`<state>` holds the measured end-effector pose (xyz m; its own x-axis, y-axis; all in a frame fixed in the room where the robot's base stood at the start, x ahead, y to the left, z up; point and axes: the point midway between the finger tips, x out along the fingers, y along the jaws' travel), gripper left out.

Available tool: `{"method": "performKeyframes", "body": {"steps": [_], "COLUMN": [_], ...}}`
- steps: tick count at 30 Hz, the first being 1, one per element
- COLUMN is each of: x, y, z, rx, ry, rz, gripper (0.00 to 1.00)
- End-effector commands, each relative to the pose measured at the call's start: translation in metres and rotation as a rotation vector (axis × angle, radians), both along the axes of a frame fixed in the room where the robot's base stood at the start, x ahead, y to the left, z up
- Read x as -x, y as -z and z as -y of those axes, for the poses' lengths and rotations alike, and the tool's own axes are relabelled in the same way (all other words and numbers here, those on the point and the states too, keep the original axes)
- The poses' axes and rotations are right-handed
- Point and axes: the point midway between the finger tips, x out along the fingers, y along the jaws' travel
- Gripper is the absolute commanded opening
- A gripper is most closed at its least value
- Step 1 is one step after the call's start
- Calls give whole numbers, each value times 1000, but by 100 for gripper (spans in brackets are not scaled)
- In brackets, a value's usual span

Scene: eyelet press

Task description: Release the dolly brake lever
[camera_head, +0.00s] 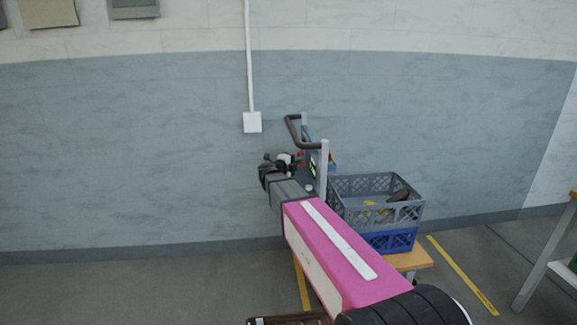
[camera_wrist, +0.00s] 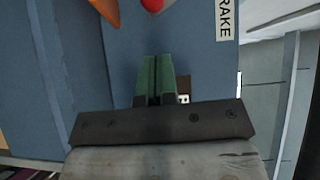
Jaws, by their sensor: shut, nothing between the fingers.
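The dolly has a dark push handle (camera_head: 292,130) and a light upright post (camera_head: 323,170). In the wrist view, a blue panel (camera_wrist: 205,75) carries a white label (camera_wrist: 226,18) with the letters "RAKE" readable. A red rounded part (camera_wrist: 152,4) and an orange part (camera_wrist: 105,10) show at the top edge, both cut off by the frame; I cannot tell how the lever is set. My gripper (camera_wrist: 155,62) has green fingers that are shut and empty, in front of the panel just below the red part. Contact with the panel cannot be told.
A grey crate (camera_head: 350,190) stands on a blue crate (camera_head: 390,241) on the dolly's wooden deck (camera_head: 412,260). The wall (camera_head: 130,150) is close behind. A table (camera_head: 545,250) stands at the right. Yellow lines (camera_head: 465,277) mark the floor.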

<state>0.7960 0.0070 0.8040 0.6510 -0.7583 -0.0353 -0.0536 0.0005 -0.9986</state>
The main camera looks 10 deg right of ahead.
Motion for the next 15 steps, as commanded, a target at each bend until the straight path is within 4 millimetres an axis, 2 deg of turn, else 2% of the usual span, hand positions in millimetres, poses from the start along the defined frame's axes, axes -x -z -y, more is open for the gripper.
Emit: {"method": "performKeyframes", "body": {"steps": [1,6,15], "x": [-8,-33,-45], "y": [1,2,2], "z": [7,6,8], "rx": [0,0,0], "ry": [1,-1,-1], "rz": [0,0,0], "gripper": [0,0,0]}}
